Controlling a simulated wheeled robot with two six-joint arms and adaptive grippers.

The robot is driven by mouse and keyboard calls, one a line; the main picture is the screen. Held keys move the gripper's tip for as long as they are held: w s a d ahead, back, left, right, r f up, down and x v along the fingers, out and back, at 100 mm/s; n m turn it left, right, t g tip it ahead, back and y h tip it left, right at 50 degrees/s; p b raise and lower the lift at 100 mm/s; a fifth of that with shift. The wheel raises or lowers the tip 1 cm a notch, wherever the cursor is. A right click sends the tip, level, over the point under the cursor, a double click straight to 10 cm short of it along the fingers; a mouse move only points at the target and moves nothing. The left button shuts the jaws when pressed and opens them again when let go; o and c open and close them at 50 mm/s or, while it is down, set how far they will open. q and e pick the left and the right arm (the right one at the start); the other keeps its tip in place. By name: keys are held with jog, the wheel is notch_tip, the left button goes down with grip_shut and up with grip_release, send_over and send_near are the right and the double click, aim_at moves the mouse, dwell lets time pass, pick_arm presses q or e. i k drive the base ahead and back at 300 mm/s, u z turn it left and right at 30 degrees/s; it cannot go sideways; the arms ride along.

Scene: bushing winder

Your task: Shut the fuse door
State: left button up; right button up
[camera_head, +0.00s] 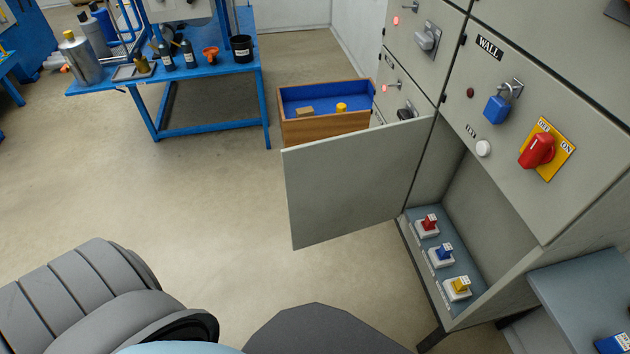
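The fuse door (355,185) is a flat grey panel. It stands wide open, swung out to the left from its hinge side at the left edge of the cabinet (560,80). The open compartment (480,200) below the WALL panel shows red (428,224), blue (443,253) and yellow (458,287) fuses in a row on its floor. Neither of my grippers is in view. Grey rounded parts of my own body fill the bottom left and bottom middle, apart from the door in the picture.
A blue padlock (496,109) and a red rotary switch (537,150) stick out above the compartment. A wooden box (327,128) with blue lining stands behind the door. A blue workbench (200,72) with bottles is at the back left. A grey-blue surface (585,295) lies at right. Floor left of the door is clear.

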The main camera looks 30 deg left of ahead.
aim_at(337, 186)
jog(key=u, duration=2.5)
jog(key=i, duration=3.35)
jog(key=z, duration=4.45)
jog(key=i, duration=1)
jog(key=z, duration=1.15)
